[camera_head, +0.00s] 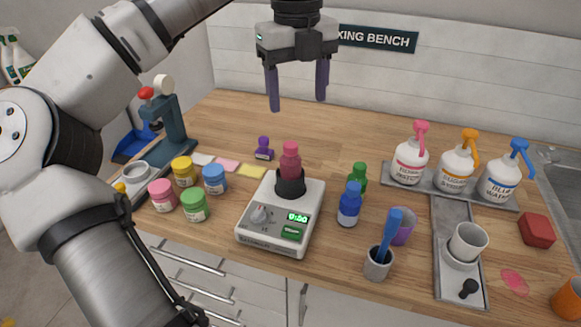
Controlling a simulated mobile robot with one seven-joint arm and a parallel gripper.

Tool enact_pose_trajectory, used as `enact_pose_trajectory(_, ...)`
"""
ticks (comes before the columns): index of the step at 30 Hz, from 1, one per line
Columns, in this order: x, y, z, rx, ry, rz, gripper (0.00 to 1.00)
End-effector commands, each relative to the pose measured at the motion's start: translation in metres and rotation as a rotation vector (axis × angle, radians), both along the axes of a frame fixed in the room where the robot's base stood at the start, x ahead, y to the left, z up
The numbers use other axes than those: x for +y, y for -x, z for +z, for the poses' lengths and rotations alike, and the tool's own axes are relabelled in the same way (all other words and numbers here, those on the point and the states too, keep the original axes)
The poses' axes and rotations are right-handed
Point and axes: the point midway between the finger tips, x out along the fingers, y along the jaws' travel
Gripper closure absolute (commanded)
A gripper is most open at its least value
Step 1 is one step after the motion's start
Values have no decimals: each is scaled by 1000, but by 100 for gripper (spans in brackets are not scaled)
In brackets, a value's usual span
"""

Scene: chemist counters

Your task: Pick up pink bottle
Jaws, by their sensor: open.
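The pink bottle (290,160) stands upright on the white mixer (275,238), with its lower part in a dark holder (290,185). Its pink cap and neck show above the holder. My gripper (297,98) is open and empty. It hangs in the air above the counter, higher in the picture than the bottle and apart from it, with its two purple fingers pointing down.
A small purple bottle (264,149) stands behind the mixer. Blue (349,207) and green (360,178) bottles stand close on its right. Several lidded jars, including a blue one (215,180), are on its left. Pump bottles (456,167) line the right side.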

Motion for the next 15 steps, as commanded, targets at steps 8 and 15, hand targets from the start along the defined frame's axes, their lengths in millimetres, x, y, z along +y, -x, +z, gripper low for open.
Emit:
enact_pose_trajectory(8,8,-1,-42,10,-32,31,35)
enact_pose_trajectory(15,7,-1,-79,7,-30,29,35)
